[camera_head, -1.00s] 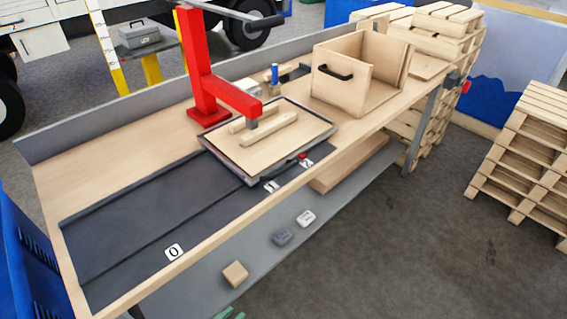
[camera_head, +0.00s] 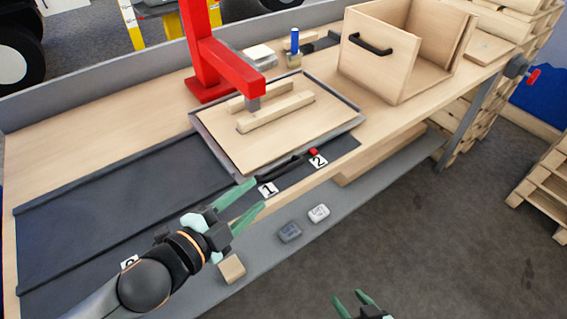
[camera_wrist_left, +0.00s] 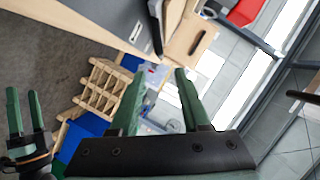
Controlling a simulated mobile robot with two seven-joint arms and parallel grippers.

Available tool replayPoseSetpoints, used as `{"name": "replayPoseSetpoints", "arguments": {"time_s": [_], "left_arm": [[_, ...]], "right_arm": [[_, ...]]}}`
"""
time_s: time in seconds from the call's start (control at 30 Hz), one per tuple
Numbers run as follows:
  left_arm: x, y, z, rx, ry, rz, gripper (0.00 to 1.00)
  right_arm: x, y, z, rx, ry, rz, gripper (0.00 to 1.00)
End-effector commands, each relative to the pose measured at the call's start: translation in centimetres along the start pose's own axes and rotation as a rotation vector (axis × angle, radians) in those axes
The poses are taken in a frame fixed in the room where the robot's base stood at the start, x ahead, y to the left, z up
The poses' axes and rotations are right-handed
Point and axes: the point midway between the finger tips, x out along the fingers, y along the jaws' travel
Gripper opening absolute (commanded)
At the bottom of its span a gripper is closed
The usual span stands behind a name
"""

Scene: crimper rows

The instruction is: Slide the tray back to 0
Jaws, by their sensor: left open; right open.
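The tray (camera_head: 222,136), a wooden board with a grey rim, lies on the dark track (camera_head: 100,205) beneath the red press arm (camera_head: 232,68). Two wooden bars (camera_head: 275,112) lie on it. A dark handle (camera_head: 281,168) shows at its front edge, close to labels 1 (camera_head: 268,189) and 2 (camera_head: 318,161). Label 0 (camera_head: 129,262) is partly hidden by my left arm. My left gripper (camera_head: 253,197) is open and empty in front of the track, left of the handle; its open fingers show in the left wrist view (camera_wrist_left: 160,95). My right gripper (camera_head: 350,302) is open at the bottom edge.
An open wooden box (camera_head: 375,65) stands right of the tray. A blue-handled tool (camera_head: 294,48) stands behind it. A red piece (camera_head: 314,152) sits by label 2. Small blocks (camera_head: 289,232) lie on the lower shelf. The track left of the tray is clear.

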Motion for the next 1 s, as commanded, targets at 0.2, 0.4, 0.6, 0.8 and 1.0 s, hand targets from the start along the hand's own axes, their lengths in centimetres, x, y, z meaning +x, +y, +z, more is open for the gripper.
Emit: {"name": "replayPoseSetpoints", "arguments": {"time_s": [0.2, 0.4, 0.6, 0.8, 1.0], "left_arm": [[3.3, -0.1, -0.1, -0.004, 0.001, -0.003, 0.47], [7.5, -0.1, -0.1, -0.004, 0.002, -0.002, 0.47], [10.6, 0.0, 0.0, -0.004, 0.000, -0.001, 0.47], [11.9, 0.0, 0.0, -0.003, 0.000, 0.001, 0.47], [12.1, 0.0, 0.0, -0.004, 0.000, 0.001, 0.47]], "right_arm": [[-0.1, -0.1, 0.1, 0.001, -0.003, -0.001, 0.64], [0.0, -0.1, 0.3, 0.000, -0.004, -0.001, 0.64], [0.1, -0.1, 0.5, 0.000, -0.008, -0.002, 0.64], [0.2, -0.1, 0.6, 0.000, -0.011, -0.003, 0.64], [0.2, -0.2, 0.4, 0.000, -0.007, -0.004, 0.64]]}}
